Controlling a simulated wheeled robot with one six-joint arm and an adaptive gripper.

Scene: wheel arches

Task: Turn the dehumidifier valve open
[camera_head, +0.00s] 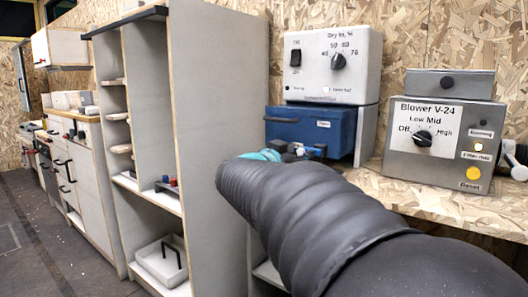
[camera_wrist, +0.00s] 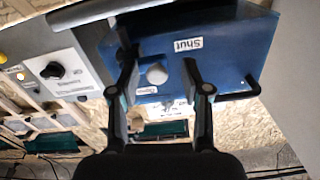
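The dehumidifier stands on the bench in the head view, with a white control box (camera_head: 333,62) above a blue box (camera_head: 300,127). In the wrist view the blue front (camera_wrist: 228,50) fills the upper middle, with an upside-down "Shut" label (camera_wrist: 188,44) and a small "Open" label (camera_wrist: 147,90). A pale round knob (camera_wrist: 156,75), seemingly the end of the valve lever, shows between my fingers. My gripper (camera_wrist: 159,72) is open, one finger on each side of the knob; contact is unclear. In the head view my arm hides most of the valve area.
The Blower V-24 panel (camera_head: 440,131) stands to the right on the wooden bench (camera_head: 430,199). A tall open shelf unit (camera_head: 220,110) is close on the left. Further left are cabinets (camera_head: 88,165), with open floor (camera_head: 40,230) in front. A dark bar handle (camera_wrist: 240,92) borders the blue front.

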